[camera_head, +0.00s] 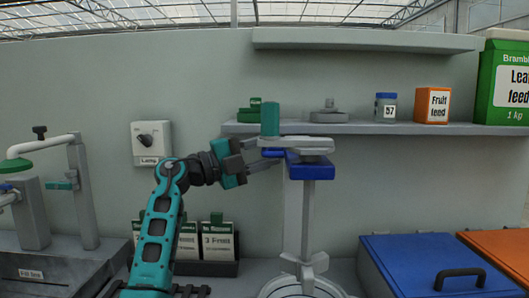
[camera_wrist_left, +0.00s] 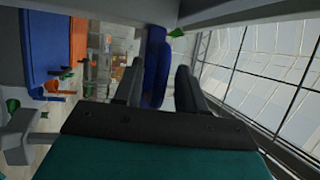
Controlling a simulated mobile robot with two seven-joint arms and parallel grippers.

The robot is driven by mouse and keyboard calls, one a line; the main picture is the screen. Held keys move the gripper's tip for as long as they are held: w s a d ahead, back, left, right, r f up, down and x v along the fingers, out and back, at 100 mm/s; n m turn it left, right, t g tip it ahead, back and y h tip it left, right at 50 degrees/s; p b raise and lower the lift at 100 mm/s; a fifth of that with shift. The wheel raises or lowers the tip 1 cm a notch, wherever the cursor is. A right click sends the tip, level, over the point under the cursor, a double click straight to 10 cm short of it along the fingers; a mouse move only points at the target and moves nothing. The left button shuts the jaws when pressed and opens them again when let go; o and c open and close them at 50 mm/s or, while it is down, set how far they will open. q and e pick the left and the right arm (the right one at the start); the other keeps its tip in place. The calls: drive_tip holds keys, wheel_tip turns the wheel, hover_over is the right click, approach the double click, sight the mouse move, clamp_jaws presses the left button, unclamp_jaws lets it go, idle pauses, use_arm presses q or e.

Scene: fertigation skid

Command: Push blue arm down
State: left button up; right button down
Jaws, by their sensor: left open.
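A larger blue block (camera_head: 310,170) sits under the stand's pale top plate. My left gripper (camera_head: 266,152) comes in from the left, open, with its fingers level with the blue arm and close to it. In the left wrist view, blue parts (camera_wrist_left: 154,62) show between and beyond the two dark fingers of my left gripper (camera_wrist_left: 160,72). I cannot tell whether the fingers touch them. My right gripper is in neither view.
A blue lidded bin (camera_head: 420,262) stands at right. A grey frame (camera_head: 80,190) stands at left, and packets (camera_head: 218,242) sit behind my left arm.

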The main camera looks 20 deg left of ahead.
use_arm(q)
clamp_jaws()
idle(0.3)
idle(0.3)
